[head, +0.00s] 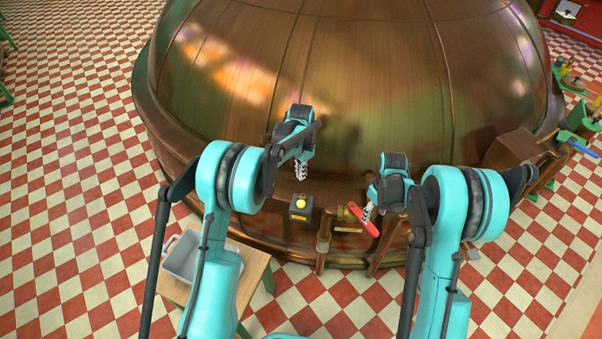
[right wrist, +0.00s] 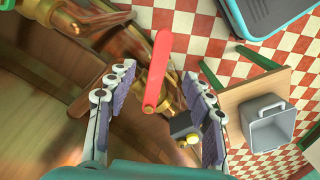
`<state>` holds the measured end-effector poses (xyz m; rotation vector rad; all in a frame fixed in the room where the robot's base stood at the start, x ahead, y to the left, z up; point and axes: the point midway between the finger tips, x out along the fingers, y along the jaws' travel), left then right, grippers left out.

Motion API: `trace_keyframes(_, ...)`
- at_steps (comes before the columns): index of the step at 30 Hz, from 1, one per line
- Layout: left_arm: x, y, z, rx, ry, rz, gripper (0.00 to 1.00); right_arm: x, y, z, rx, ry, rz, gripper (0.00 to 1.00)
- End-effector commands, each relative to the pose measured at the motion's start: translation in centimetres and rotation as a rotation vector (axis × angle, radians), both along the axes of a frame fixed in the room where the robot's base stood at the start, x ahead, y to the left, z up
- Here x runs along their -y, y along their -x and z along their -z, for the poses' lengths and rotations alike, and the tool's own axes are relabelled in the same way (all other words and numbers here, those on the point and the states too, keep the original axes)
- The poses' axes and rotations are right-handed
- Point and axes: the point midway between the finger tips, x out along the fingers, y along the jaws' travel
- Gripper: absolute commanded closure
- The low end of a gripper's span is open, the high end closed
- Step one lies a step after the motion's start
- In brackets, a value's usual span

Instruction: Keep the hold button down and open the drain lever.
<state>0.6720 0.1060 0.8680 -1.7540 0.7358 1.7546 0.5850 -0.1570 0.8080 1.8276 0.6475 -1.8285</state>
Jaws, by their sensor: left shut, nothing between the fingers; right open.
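The hold button (head: 301,203) is a yellow knob on a small dark box at the foot of the copper kettle. In the right wrist view the button (right wrist: 193,139) shows at the lower right. My left gripper (head: 301,175) is shut and empty, pointing down above the button with a visible gap. The drain lever (head: 364,220) is a red bar on the brass pipe right of the button. My right gripper (head: 367,212) is open at the lever. In the right wrist view the lever (right wrist: 158,65) stands between the spread fingers; I cannot tell whether they touch it.
The big copper kettle (head: 370,80) fills the space behind both grippers. A brass pipe (head: 323,243) runs down beside the button box. A grey tub (head: 182,258) stands on a wooden table (head: 254,272) at the lower left. Checkered floor lies around.

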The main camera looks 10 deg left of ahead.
Motion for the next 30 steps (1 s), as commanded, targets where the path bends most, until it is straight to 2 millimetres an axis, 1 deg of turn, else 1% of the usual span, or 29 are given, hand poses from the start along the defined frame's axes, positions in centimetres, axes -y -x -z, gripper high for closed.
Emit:
trace_keyframes(5,0.0,0.0,-0.6,0.000,0.000,0.000,1.00,0.0,0.0,-1.0,0.000,0.000,0.000,0.48)
trace_keyframes(30,0.0,0.0,-5.6,0.000,0.000,0.000,1.00,0.0,0.0,-9.8,0.000,0.000,0.000,0.48)
